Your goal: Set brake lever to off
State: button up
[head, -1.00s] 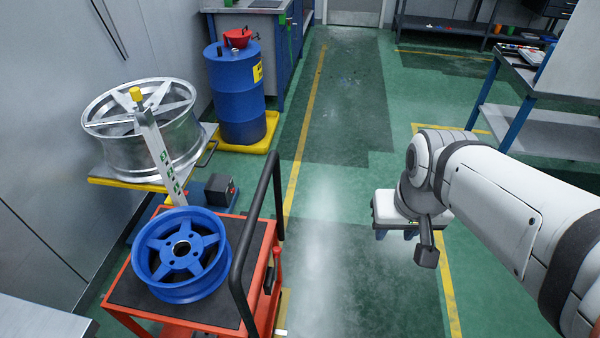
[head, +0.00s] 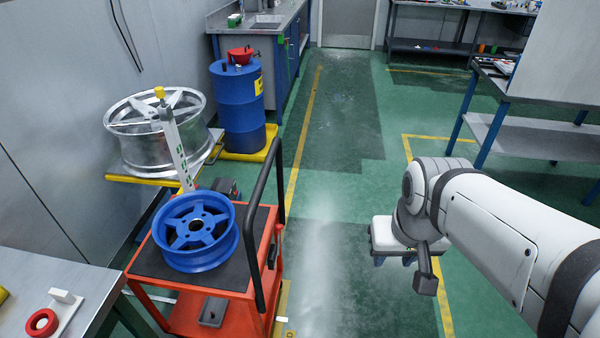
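A tall pale lever-like post with a yellow knob (head: 159,92) and green marks stands between the silver wheel (head: 133,147) and the blue wheel (head: 197,262). It leans slightly left at the top, and its base is hidden behind the blue wheel. No label that I can read tells whether it is the brake lever or how it is set. My gripper (head: 394,262) hangs at the end of my arm on the right, over the floor, well apart from the post.
The blue wheel lies on a red trolley (head: 205,310) with a black handle (head: 262,225). A metal bench (head: 30,285) with a red ring (head: 42,323) fills the lower left. A blue barrel (head: 238,110) stands behind. The green floor in the middle is clear.

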aim_at(279, 226)
jog(key=u, duration=0.15)
jog(key=i, duration=0.9)
jog(key=z, duration=0.1)
